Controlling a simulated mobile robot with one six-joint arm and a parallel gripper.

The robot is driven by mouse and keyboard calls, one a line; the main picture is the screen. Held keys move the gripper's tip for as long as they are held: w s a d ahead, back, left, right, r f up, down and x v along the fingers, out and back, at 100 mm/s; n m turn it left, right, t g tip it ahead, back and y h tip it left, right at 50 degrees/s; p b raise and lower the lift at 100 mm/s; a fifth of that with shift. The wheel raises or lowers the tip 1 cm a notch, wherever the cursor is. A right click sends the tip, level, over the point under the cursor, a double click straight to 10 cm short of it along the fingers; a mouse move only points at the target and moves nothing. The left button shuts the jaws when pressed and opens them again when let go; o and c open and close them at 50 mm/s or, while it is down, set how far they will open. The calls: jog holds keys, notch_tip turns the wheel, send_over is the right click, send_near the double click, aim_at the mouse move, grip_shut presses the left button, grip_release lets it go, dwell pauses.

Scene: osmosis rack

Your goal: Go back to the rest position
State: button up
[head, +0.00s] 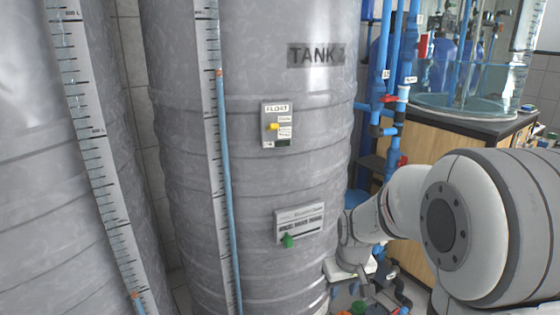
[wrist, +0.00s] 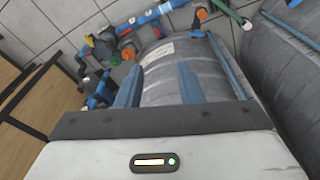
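My arm reaches in from the right of the head view. Its wrist end (head: 352,262) is beside the lower right side of the grey tank marked TANK (head: 270,180). The fingers are not clearly visible there. In the wrist view my gripper (wrist: 160,78) has two blue fingers standing apart with nothing held between them. The grey ribbed side of a tank (wrist: 165,75) shows beyond and between the fingers.
A float box with a yellow knob (head: 277,125) and a panel with a green knob (head: 300,224) are on the tank. Blue pipes (head: 378,100) with red valves run close behind my arm. A wooden cabinet (head: 425,165) carries a clear basin (head: 465,90).

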jog(key=s+r+m+t+p, duration=0.1)
jog(key=s+r+m+p, duration=0.1)
jog(key=s+r+p, duration=0.7)
jog(key=s+r, duration=0.8)
jog(key=r, duration=0.2)
jog(key=shift+r+m, duration=0.25)
jog(key=shift+m, duration=0.05)
jog(key=shift+s+a, duration=0.15)
jog(key=shift+s, duration=0.05)
